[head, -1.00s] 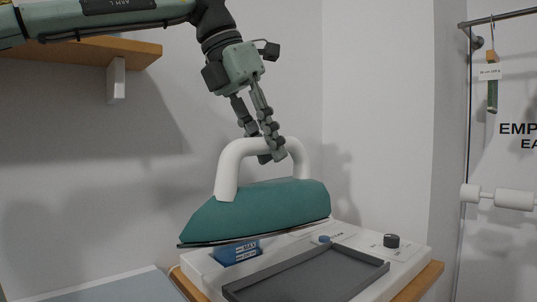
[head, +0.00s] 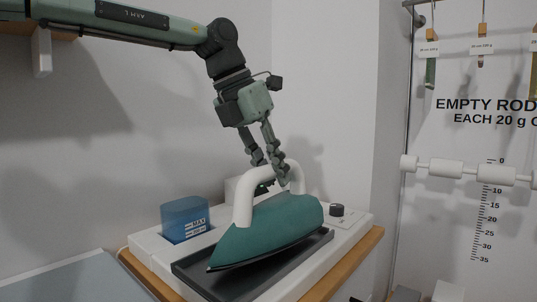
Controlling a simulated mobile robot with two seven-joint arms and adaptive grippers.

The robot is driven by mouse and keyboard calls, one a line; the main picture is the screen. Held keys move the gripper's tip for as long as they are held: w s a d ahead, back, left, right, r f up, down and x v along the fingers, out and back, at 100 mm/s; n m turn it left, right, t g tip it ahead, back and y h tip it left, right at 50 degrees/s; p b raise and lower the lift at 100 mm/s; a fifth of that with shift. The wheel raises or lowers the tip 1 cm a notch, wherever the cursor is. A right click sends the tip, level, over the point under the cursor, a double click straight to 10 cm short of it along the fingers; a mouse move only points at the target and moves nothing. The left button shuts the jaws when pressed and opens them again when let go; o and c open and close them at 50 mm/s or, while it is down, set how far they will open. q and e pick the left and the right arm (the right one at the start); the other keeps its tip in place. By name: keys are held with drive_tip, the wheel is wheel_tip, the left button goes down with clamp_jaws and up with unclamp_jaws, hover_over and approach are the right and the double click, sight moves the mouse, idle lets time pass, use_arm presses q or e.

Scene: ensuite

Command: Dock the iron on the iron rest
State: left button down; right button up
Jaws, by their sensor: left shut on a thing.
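The iron (head: 268,228) has a teal body, a dark soleplate edge and a white arched handle (head: 243,201). My left gripper (head: 273,181) is shut on the top of the handle from above. The iron is over the iron rest, a dark grey rimmed tray (head: 197,277) set in a white base unit (head: 151,243). Its nose points to the lower left, within the tray's outline. I cannot tell whether the soleplate touches the tray. My right gripper is not in view.
A blue water tank (head: 185,218) stands on the base unit left of the iron, and a dark knob (head: 337,210) is at its right. A wooden stand (head: 353,264) carries the unit. A white rod with rollers (head: 472,171) and hanging tags are at the right.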

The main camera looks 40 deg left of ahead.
use_arm(q)
drive_tip(key=shift+f, duration=0.5)
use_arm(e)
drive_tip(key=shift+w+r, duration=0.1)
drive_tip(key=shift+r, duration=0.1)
use_arm(q)
drive_tip(key=shift+f, duration=0.15)
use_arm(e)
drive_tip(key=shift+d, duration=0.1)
use_arm(q)
drive_tip(key=c, duration=1.3)
unclamp_jaws()
drive_tip(key=shift+f, duration=0.1)
drive_tip(key=shift+c, duration=0.2)
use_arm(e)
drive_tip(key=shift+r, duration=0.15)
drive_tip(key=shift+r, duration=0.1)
use_arm(q)
drive_tip(key=shift+s+r, duration=0.1)
drive_tip(key=shift+r, duration=0.3)
drive_tip(key=v, duration=1.1)
drive_tip(key=shift+s+r, duration=0.15)
drive_tip(key=shift+s, duration=0.05)
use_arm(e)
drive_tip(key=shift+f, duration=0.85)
use_arm(q)
drive_tip(key=shift+a, duration=0.1)
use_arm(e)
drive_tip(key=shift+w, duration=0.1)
